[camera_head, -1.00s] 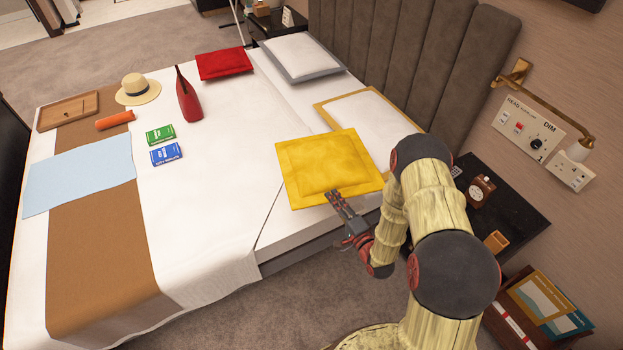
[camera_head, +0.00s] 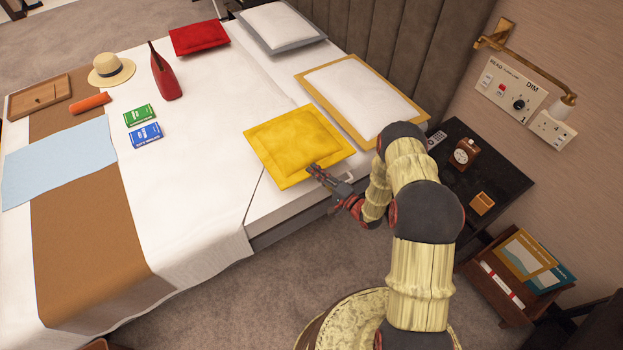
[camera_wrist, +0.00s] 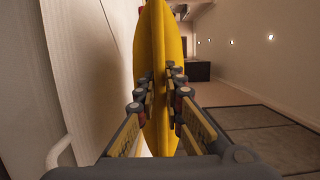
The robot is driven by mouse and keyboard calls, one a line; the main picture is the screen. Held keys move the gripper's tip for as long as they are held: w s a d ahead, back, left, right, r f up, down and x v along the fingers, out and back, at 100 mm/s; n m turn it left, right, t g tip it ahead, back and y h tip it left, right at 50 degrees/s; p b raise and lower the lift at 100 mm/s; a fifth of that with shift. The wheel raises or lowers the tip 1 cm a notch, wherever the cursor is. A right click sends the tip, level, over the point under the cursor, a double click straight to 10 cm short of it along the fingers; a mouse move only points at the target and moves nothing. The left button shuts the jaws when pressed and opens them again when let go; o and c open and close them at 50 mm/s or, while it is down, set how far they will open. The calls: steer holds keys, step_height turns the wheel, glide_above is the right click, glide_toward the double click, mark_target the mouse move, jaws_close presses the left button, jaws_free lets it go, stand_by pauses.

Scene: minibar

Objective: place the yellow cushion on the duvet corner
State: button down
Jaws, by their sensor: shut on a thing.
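The yellow cushion (camera_head: 297,145) is square and shows near the bed's front right edge in the head view. My gripper (camera_head: 318,172) is shut on the cushion's near edge. In the wrist view the cushion (camera_wrist: 158,75) stands edge-on between my gripper's fingers (camera_wrist: 160,95). I cannot tell whether the cushion touches the bed beneath it. The white duvet (camera_head: 200,175) covers the bed to the left of the cushion. A folded-back duvet corner (camera_head: 258,175) lies just left of the cushion, and part of that area is hidden by it.
A gold-edged pillow (camera_head: 362,98) lies behind the cushion. The nightstand (camera_head: 490,185) is right of my arm. The duvet's middle is clear.

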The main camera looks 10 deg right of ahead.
steer(key=w+f, duration=0.1)
steer(key=f, duration=0.1)
steer(key=w+f+b, duration=0.1)
steer(key=w+f, duration=0.1)
steer(key=shift+w+a, duration=0.1)
steer(key=shift+w+f+b, duration=0.2)
steer(key=shift+f+b, duration=0.85)
steer(key=shift+f, duration=0.65)
steer(key=shift+f, duration=0.2)
steer(key=c, duration=1.9)
jaws_free()
steer(key=shift+r, duration=0.15)
